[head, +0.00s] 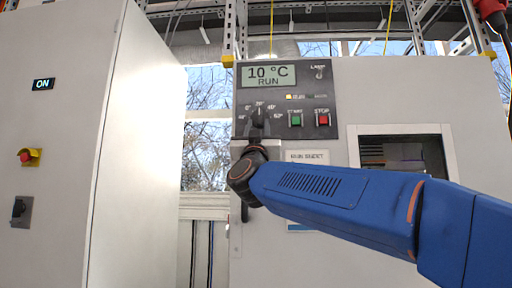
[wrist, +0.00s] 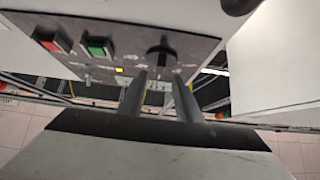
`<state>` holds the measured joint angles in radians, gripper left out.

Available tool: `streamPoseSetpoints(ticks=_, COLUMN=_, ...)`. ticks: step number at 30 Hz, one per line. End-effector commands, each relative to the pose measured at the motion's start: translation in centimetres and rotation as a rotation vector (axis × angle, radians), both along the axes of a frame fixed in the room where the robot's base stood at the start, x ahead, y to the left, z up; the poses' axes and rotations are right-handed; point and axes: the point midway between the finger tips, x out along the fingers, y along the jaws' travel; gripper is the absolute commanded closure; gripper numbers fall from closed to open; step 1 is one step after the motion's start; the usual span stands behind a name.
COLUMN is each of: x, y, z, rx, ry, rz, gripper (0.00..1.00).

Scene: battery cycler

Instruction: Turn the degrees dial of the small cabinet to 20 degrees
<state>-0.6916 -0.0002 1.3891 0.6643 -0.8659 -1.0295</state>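The small cabinet (head: 300,215) has a dark control panel with a display (head: 268,74) reading "10 °C RUN". The degrees dial (head: 258,114) is a black knob below the display, with printed temperature marks around it; my gripper partly covers this area in the head view. In the wrist view the panel appears upside down and the dial (wrist: 160,54) lies just beyond the fingertips. My gripper (wrist: 160,77) is open, its two fingers apart with nothing visible held between them. In the head view my gripper (head: 257,142) is just below the dial. Whether a finger touches the dial cannot be told.
A green start button (head: 296,120) and a red stop button (head: 323,119) sit right of the dial, with a lit yellow lamp (head: 289,97) above. A tall cabinet (head: 65,180) showing "ON" stands left. A recessed window (head: 400,150) is at right.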

Motion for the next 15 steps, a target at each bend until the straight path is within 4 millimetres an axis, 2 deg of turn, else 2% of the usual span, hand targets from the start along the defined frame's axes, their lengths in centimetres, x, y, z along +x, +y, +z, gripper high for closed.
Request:
streamPoseSetpoints(ticks=3, x=-1.9, y=0.1, z=-1.8, rx=-0.002, ry=0.001, rz=0.002, gripper=0.69)
streamPoseSetpoints(ticks=15, x=-7.2, y=0.3, z=-7.2, rx=-0.001, ry=0.000, rz=0.002, gripper=0.69)
